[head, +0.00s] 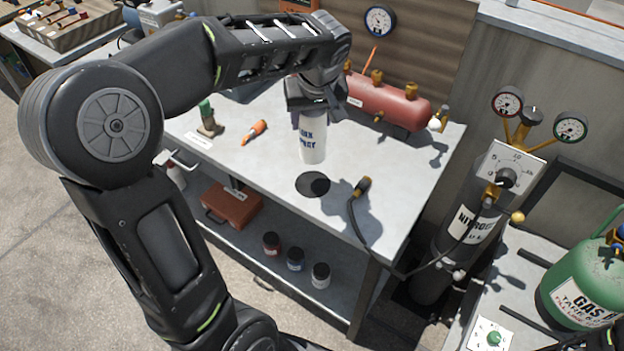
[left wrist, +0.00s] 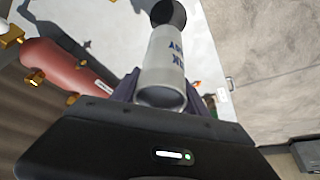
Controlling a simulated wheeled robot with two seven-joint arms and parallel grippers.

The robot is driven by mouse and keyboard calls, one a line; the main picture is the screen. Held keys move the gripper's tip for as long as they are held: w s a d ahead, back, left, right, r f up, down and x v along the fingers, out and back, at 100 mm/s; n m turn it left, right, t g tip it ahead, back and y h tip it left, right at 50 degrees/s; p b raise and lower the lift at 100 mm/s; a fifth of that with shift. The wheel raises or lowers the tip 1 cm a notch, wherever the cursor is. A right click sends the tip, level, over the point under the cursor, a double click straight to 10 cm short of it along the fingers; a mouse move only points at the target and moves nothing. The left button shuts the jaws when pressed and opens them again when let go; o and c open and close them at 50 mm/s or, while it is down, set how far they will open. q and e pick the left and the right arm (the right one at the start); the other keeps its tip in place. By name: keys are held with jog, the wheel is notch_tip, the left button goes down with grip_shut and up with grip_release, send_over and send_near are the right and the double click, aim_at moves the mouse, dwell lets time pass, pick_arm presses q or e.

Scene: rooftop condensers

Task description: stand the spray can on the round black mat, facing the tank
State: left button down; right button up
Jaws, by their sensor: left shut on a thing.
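The spray can (head: 312,143) is white with dark lettering and hangs upright below my left gripper (head: 314,105), which is shut on its upper part. In the left wrist view the can (left wrist: 165,68) sits between the fingers, its lettering partly visible. The lettering faces toward the head camera. The round black mat (head: 313,185) lies on the workbench just in front of the can's base, and also shows beyond the can in the left wrist view (left wrist: 169,12). The can appears held above the bench. The red tank (head: 390,103) lies behind and right of it. My right gripper is not in view.
The workbench (head: 270,177) also holds an orange-handled tool (head: 254,131), a green-topped fitting (head: 208,120) and a black hose (head: 355,215) close right of the mat. A nitrogen cylinder (head: 470,232) with gauges stands right of the bench. Jars and a red box (head: 232,203) sit below.

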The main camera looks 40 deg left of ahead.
aim_at(315, 132)
pick_arm(q)
jog(key=shift+f, duration=3.1)
jog(key=shift+f+p, duration=0.3)
jog(key=shift+f, duration=1.55)
jog(key=shift+f, duration=0.1)
jog(key=shift+f+b, duration=0.1)
jog(key=shift+b, duration=0.2)
jog(key=c, duration=0.6)
grip_release()
jog(key=shift+r+p, duration=0.3)
jog(key=shift+p, duration=0.1)
jog(key=v, duration=1.2)
jog(key=shift+f+b, duration=0.1)
jog(key=shift+b, duration=0.3)
